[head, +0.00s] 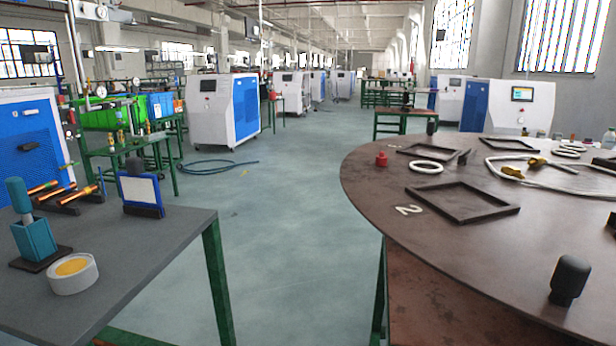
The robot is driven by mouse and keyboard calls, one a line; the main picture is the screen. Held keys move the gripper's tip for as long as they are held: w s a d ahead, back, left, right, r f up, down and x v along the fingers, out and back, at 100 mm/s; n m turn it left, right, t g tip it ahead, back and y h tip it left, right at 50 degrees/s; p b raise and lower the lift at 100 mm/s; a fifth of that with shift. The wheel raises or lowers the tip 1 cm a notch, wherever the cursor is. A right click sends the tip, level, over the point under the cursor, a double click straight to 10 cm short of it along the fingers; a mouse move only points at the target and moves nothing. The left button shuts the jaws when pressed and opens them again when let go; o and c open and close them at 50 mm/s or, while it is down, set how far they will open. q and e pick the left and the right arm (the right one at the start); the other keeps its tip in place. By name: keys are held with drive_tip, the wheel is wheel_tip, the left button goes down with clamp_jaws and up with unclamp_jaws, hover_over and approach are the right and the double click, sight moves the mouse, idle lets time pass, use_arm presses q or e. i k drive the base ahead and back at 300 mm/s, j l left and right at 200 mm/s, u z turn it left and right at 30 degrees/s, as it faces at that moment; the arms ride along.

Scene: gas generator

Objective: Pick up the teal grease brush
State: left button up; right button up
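The teal grease brush (16,192) stands upright, leaning slightly, at the far left of the head view. Its rounded handle points up and its lower end is hidden in a teal square holder (35,240). The holder sits on a dark base plate on the grey table (130,258). Neither of my grippers shows in the head view.
A round white tin with yellow contents (73,273) stands just in front of the holder. Copper-coloured rods (55,190) lie on a rack behind it, with a blue-framed white panel (141,192) to the right. A round brown table (450,240) with frames stands right; open floor lies between.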

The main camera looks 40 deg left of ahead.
sight(15, 187)
drive_tip(key=u, duration=2.75)
drive_tip(key=i+j, duration=0.1)
drive_tip(key=j, duration=0.2)
drive_tip(key=i+j, duration=0.25)
drive_tip(key=j, duration=0.3)
